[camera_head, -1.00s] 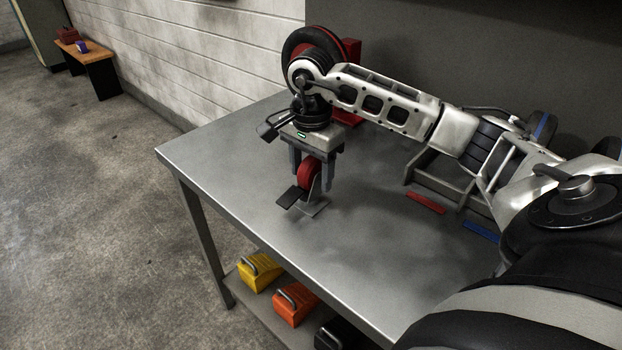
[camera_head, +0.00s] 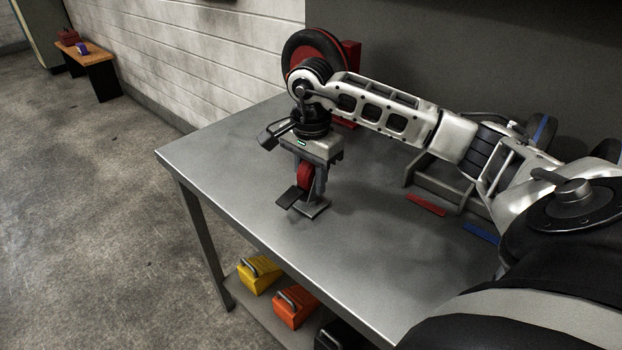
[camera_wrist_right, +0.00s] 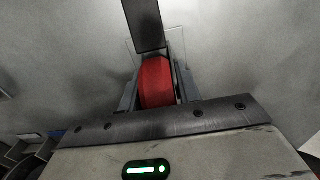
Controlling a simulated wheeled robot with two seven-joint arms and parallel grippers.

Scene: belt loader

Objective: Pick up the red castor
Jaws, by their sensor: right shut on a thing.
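The red castor (camera_head: 305,178) stands on the grey metal table near its left side, with a red wheel, a dark pedal and a flat metal plate at the bottom. My right gripper (camera_head: 311,186) points down over it and is shut on it, one finger on each side of the wheel. In the right wrist view the red wheel (camera_wrist_right: 157,83) sits between the two fingers, with the dark pedal beyond it. The castor's plate appears to be at the table top; I cannot tell whether it touches. My left gripper is out of view.
The table (camera_head: 220,150) is clear around the castor. A large black wheel with a red rim (camera_head: 296,58) stands behind my wrist. A grey rack (camera_head: 435,185) with red (camera_head: 426,204) and blue (camera_head: 481,233) strips is to the right. Yellow (camera_head: 259,274) and orange (camera_head: 294,306) chocks lie on the lower shelf.

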